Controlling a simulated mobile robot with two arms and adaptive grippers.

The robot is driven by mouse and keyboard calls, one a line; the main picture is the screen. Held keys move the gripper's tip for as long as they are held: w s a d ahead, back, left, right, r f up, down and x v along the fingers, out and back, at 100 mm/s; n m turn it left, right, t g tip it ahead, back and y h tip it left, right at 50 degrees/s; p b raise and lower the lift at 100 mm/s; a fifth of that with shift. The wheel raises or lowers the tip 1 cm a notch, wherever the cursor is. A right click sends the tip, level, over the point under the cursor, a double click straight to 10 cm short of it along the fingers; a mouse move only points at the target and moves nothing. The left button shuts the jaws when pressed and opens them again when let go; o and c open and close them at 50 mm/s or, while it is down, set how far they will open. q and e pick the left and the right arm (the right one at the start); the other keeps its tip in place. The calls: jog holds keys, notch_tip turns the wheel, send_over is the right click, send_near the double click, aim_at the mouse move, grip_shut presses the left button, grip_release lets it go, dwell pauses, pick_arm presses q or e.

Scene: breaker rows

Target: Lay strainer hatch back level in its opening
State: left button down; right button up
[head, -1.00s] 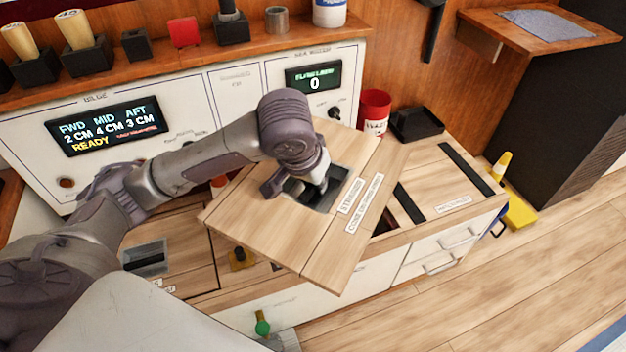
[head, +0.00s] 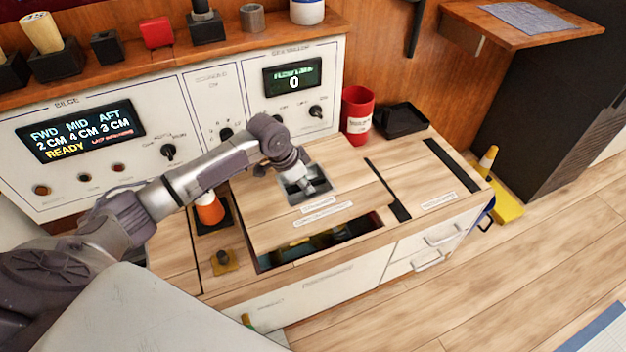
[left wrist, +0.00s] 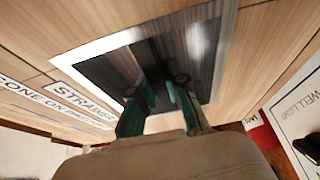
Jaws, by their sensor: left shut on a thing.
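The strainer hatch (head: 290,215) is a light wood panel with a recessed metal pull and white labels. My left gripper (head: 305,186) is shut on the hatch at its recessed pull; the left wrist view shows the fingers (left wrist: 160,95) inside the metal recess (left wrist: 205,45). The hatch lies roughly over its opening (head: 325,243), shifted toward the back, so a dark strip with items below shows along the front. Whether its back edge is seated I cannot tell. My right gripper is not in view.
A red cup (head: 357,115) and a black tray (head: 402,118) stand behind the opening on the right. An orange-topped object (head: 209,208) is close to the hatch's left edge. The control panel (head: 85,150) rises behind.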

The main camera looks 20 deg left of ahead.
pick_arm(q)
jog(key=shift+w+a+f, duration=0.25)
jog(key=shift+a+f, duration=0.1)
jog(key=shift+f, duration=0.05)
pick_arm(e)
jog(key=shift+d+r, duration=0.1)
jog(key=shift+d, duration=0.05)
